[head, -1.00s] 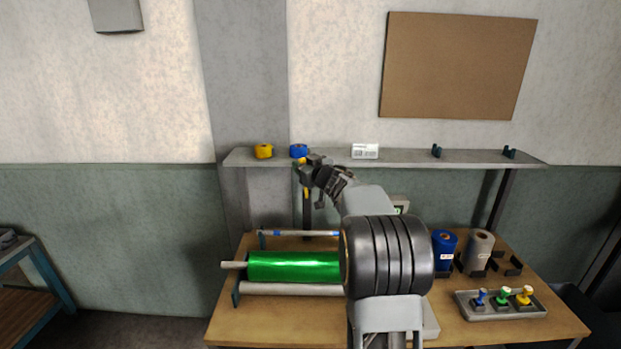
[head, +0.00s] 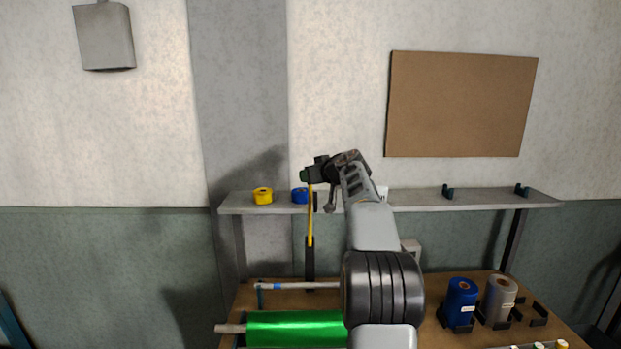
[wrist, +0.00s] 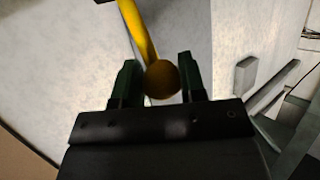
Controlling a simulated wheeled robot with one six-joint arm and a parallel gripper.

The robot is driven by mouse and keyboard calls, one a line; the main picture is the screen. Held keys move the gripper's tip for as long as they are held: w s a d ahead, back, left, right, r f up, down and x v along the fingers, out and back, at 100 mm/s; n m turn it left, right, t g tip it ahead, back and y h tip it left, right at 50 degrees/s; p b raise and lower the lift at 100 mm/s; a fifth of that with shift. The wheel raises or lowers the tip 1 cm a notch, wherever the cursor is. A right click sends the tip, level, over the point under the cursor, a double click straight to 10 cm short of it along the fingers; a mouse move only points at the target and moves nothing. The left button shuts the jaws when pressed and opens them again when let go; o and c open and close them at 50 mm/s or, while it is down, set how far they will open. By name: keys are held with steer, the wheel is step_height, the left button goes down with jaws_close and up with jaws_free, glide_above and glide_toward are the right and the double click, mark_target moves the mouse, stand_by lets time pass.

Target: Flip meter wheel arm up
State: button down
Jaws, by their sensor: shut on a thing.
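The meter wheel arm (head: 310,220) is a yellow bar. In the head view it stands nearly upright above a dark post behind the green foil roll (head: 295,328). My gripper (head: 308,175) is at its top end, above the shelf front. In the wrist view the yellow arm (wrist: 137,30) ends in a brownish-yellow ball knob (wrist: 162,80). The knob sits between the two dark fingers of my gripper (wrist: 159,76), which is shut on it. The lower end of the arm is small in the head view, and I cannot make out the wheel.
A shelf (head: 420,202) runs behind the arm, with a yellow roll (head: 263,196) and a blue roll (head: 299,196) near my gripper. A blue foil roll (head: 460,303) and a grey one (head: 499,299) stand at the right of the bench.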

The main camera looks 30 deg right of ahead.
steer(key=shift+w+r, duration=0.1)
steer(key=shift+r, duration=0.45)
steer(key=c, duration=1.1)
jaws_free()
steer(key=shift+w, duration=0.1)
steer(key=shift+o, duration=1)
steer(key=shift+w+f, duration=0.2)
steer(key=shift+o, duration=0.9)
steer(key=shift+s+d+f, duration=0.1)
steer(key=shift+s, duration=0.05)
steer(key=b+v, duration=0.2)
steer(key=v, duration=1.1)
steer(key=shift+s, duration=0.4)
